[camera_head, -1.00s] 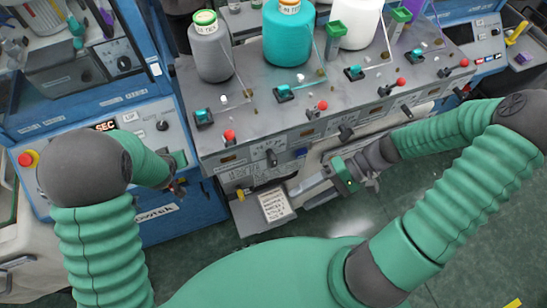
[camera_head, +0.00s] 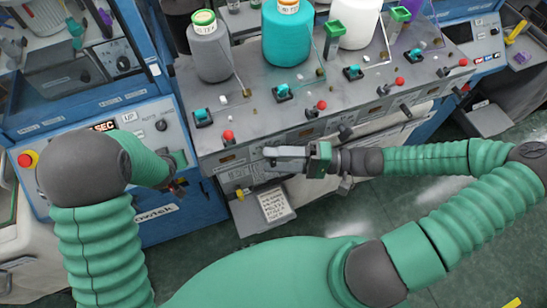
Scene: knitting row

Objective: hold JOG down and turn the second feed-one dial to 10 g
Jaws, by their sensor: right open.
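A row of dark dials runs along the front of the grey machine shelf (camera_head: 262,124). The second dark dial from the left (camera_head: 345,132) shows just above my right gripper; its setting is too small to read. My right gripper (camera_head: 268,158) is open and points left in front of the panel, its fingers over the spot of the leftmost dial, which is hidden. Nothing shows between the fingers. My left gripper (camera_head: 178,187) is small and dark at the lower right of the blue control panel (camera_head: 205,205). I cannot make out the JOG button there; my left arm covers part of the panel.
A red stop button (camera_head: 25,160) sits on the panel's left. Yarn cones, grey (camera_head: 210,50), teal (camera_head: 288,35) and white (camera_head: 356,22), stand on the shelf. Red knobs (camera_head: 228,135) line its front edge. A printed card (camera_head: 273,205) lies below. Green floor (camera_head: 405,195) is open at right.

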